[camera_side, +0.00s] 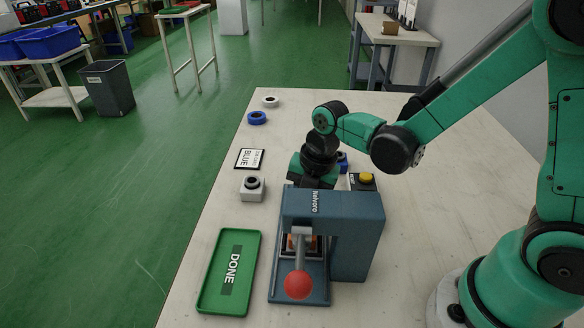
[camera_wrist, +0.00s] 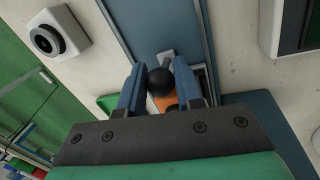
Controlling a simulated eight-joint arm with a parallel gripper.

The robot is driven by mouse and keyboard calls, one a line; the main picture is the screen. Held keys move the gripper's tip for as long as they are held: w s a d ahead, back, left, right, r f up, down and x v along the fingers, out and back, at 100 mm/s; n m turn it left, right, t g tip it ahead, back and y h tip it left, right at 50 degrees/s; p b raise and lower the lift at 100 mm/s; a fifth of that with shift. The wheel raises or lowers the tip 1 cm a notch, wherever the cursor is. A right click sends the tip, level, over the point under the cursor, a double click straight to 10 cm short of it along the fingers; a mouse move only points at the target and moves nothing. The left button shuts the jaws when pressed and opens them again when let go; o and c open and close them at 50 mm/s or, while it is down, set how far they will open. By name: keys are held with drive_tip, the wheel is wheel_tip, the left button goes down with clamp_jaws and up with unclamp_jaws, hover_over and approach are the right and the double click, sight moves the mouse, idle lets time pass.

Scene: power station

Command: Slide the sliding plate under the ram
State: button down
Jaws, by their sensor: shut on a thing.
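The blue-grey press (camera_side: 332,205) stands on the table, with a red-ball lever (camera_side: 298,284) at its front. In the wrist view, my gripper (camera_wrist: 160,70) is shut on a black ball knob (camera_wrist: 160,83), which appears to be the handle of the sliding plate. A light grey piece of the plate (camera_wrist: 205,84) and an orange part show just beyond the knob. In the side view, orange also shows under the press head behind the lever. There my fingers are hidden behind the press head, so how far in the plate sits is hard to tell.
A green DONE tray (camera_side: 229,272) lies left of the press. A white block with a black ring (camera_side: 252,188), a BLUE card (camera_side: 249,158), a blue ring (camera_side: 257,118) and a white ring (camera_side: 270,101) stand behind it. A yellow button (camera_side: 366,178) is behind the press.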

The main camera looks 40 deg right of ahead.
drive_tip(key=shift+s+a, duration=0.25)
drive_tip(key=c, duration=0.6)
unclamp_jaws()
drive_tip(key=shift+s+d+r, duration=0.1)
drive_tip(key=shift+s+r, duration=0.05)
drive_tip(key=shift+r, duration=0.8)
drive_tip(key=shift+s+d+r, duration=0.1)
drive_tip(key=shift+s+r, duration=0.05)
drive_tip(key=shift+r, duration=0.75)
drive_tip(key=shift+s+d+r, duration=0.1)
drive_tip(key=shift+s+r, duration=0.05)
drive_tip(key=shift+r, duration=0.8)
